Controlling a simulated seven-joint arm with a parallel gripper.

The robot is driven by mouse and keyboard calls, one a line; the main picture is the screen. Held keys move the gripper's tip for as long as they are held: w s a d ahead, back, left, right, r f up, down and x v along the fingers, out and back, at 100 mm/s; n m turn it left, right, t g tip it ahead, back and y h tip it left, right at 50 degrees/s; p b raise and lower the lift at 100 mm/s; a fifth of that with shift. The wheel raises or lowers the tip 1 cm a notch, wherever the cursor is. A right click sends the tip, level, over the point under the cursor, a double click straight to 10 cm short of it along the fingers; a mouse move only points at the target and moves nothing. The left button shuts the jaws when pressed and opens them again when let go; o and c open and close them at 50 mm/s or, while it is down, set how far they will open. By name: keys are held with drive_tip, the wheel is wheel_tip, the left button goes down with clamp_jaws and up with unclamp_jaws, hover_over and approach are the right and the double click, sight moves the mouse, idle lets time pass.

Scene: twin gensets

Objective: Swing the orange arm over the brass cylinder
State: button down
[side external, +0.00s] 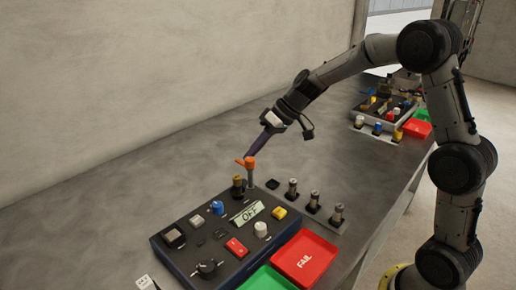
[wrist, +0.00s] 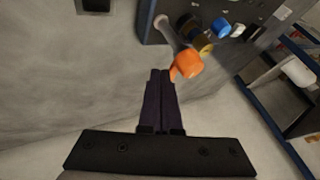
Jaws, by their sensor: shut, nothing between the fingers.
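The orange arm (side external: 246,161) sits on top of a grey post (side external: 250,180) at the back edge of the dark control box. The brass cylinder (side external: 237,187) stands on the box just left of that post. In the wrist view the orange arm (wrist: 187,65) shows large, with the brass cylinder (wrist: 203,43) partly behind it and the grey post (wrist: 168,32) beside it. My gripper (wrist: 161,73) is shut and empty, its dark fingertips beside the orange arm's end. In the side view my gripper (side external: 249,152) comes down from the upper right, close to the orange arm; contact cannot be told.
The control box (side external: 190,260) carries several knobs, buttons and an "OFF" display (side external: 249,213). Several small metal cylinders (side external: 314,199) stand to its right. A red tray (side external: 304,257) and a green tray (side external: 266,280) lie in front. A second similar set stands farther back. The table behind the box is clear.

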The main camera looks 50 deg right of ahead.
sight(239, 160)
drive_tip(key=shift+w+a+n+g+y, duration=0.15)
drive_tip(key=shift+w+n+g+y, duration=0.2)
drive_tip(key=shift+n, duration=0.55)
drive_tip(key=n+g, duration=0.1)
drive_tip(key=a+n+g, duration=0.1)
drive_tip(key=n, duration=0.1)
drive_tip(key=shift+w+n+y, duration=0.3)
drive_tip(key=shift+w+y, duration=0.05)
drive_tip(key=n+g, duration=0.1)
drive_tip(key=n, duration=0.1)
drive_tip(key=a+n+g, duration=0.2)
drive_tip(key=n+g, duration=0.1)
drive_tip(key=shift+w+n, duration=0.25)
drive_tip(key=shift+n, duration=0.05)
drive_tip(key=shift+s+a, duration=0.1)
drive_tip(key=shift+a, duration=0.35)
drive_tip(key=shift+a+n+g, duration=0.25)
drive_tip(key=shift+n+g, duration=0.1)
drive_tip(key=shift+n, duration=0.25)
drive_tip(key=shift+s+a, duration=0.25)
drive_tip(key=shift+a, duration=0.05)
drive_tip(key=shift+s+a, duration=0.1)
drive_tip(key=shift+a, duration=0.05)
